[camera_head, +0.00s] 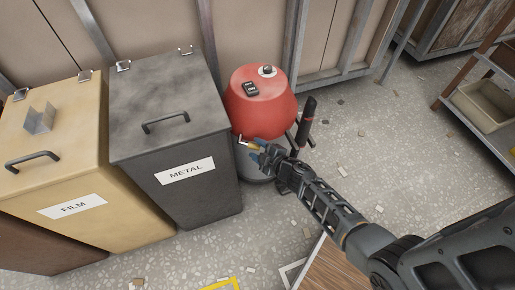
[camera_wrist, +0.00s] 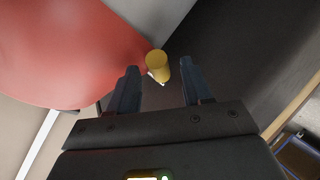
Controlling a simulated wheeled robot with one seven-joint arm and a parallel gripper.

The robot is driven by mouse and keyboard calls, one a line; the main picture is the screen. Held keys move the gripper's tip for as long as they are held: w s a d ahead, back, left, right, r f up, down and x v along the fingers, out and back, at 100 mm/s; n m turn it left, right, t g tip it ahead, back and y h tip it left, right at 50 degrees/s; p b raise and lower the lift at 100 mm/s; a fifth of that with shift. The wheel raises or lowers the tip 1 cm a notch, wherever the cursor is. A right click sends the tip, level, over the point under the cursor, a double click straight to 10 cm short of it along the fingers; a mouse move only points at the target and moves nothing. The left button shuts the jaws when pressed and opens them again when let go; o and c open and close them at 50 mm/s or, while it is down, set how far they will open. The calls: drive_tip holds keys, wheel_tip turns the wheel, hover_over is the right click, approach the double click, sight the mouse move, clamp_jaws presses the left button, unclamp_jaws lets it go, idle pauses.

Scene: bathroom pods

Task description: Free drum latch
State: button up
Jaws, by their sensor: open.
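The red drum (camera_head: 262,112) stands against the wall beside the METAL bin, with a grey lower part (camera_head: 255,174) showing beneath it. Its red side fills the upper left of the wrist view (camera_wrist: 65,50). A small yellow latch handle (camera_head: 252,147) with a pale metal end sticks out at the drum's lower front. In the wrist view the yellow handle (camera_wrist: 157,64) appears between the fingertips. My gripper (camera_head: 258,157) is open right by the handle; I cannot tell whether a finger touches it. The fingers partly cover the drum's lower part in the head view.
The dark METAL bin (camera_head: 170,125) stands close left of my gripper, with the tan FILM bin (camera_head: 75,170) beyond. A black device (camera_head: 250,89) lies on the drum's top. A wooden surface (camera_head: 330,270) is at lower front. Floor to the right is mostly open, with scattered chips.

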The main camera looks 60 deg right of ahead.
drive_tip(key=p+v, duration=0.2)
drive_tip(key=v, duration=0.5)
drive_tip(key=shift+s, duration=0.2)
drive_tip(key=s+a+r+m+t+y+p, duration=0.1)
drive_tip(key=s+a+r+p, duration=0.1)
drive_tip(key=s+a+r, duration=0.4)
drive_tip(key=s+a+r+m+p, duration=0.1)
drive_tip(key=s+a+r+p, duration=0.2)
drive_tip(key=r, duration=0.5)
drive_tip(key=s+a+r+m+t+y+p, duration=0.1)
drive_tip(key=s+a+r, duration=0.35)
drive_tip(key=r, duration=0.25)
drive_tip(key=s+a+r+m+p, duration=0.1)
drive_tip(key=s+r, duration=0.2)
drive_tip(key=r, duration=0.4)
drive_tip(key=s+a+r+m+y+p, duration=0.1)
drive_tip(key=s+a+r, duration=0.1)
drive_tip(key=r, duration=0.6)
drive_tip(key=s+a+r+m+p, duration=0.2)
drive_tip(key=s+r, duration=0.2)
drive_tip(key=r, duration=0.4)
drive_tip(key=shift+r+y, duration=0.15)
drive_tip(key=shift+y, duration=0.25)
drive_tip(key=shift+c, duration=0.2)
